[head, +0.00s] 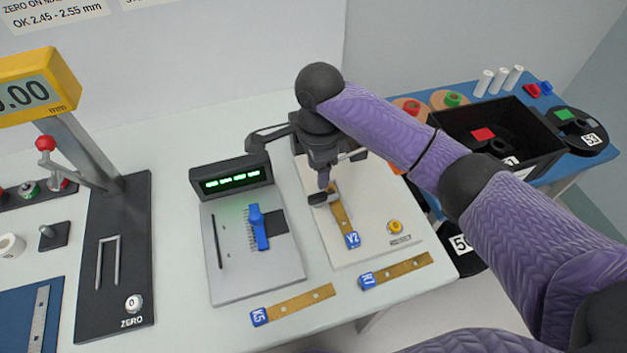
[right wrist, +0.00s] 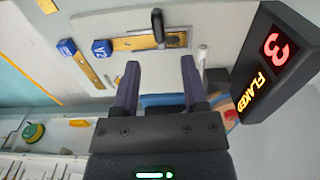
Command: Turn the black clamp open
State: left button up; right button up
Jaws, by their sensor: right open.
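The black clamp (head: 317,198) sits on the pale board (head: 345,250), at the upper end of the brass strip with the blue V2 tag (head: 352,240). In the right wrist view the clamp's black lever (right wrist: 158,27) stands across the strip, beyond the fingertips. My right gripper (head: 323,183) is over the clamp in the head view and hides part of it. In the right wrist view its two fingers (right wrist: 160,75) are apart with nothing between them. Whether a finger touches the clamp cannot be told. My left gripper is not in view.
Strips tagged K5 (head: 295,302) and R7 (head: 400,269) lie on the table near its front edge. A grey plate with a blue slider (head: 258,228) and a green-lit display (head: 231,182) stands left. A black crate (head: 462,118) is on the blue table at right.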

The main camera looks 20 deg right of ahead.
aim_at(318, 194)
notch_tip(318, 194, down, 7)
jog(key=shift+s+r+b, duration=0.1)
jog(key=shift+r+b, duration=0.05)
jog(key=shift+b, duration=1.1)
jog(key=shift+f, duration=0.55)
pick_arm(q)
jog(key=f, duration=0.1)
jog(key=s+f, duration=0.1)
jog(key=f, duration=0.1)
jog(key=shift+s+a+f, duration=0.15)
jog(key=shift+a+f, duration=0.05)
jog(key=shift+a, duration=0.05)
pick_arm(e)
jog(key=shift+c, duration=0.3)
grip_shut()
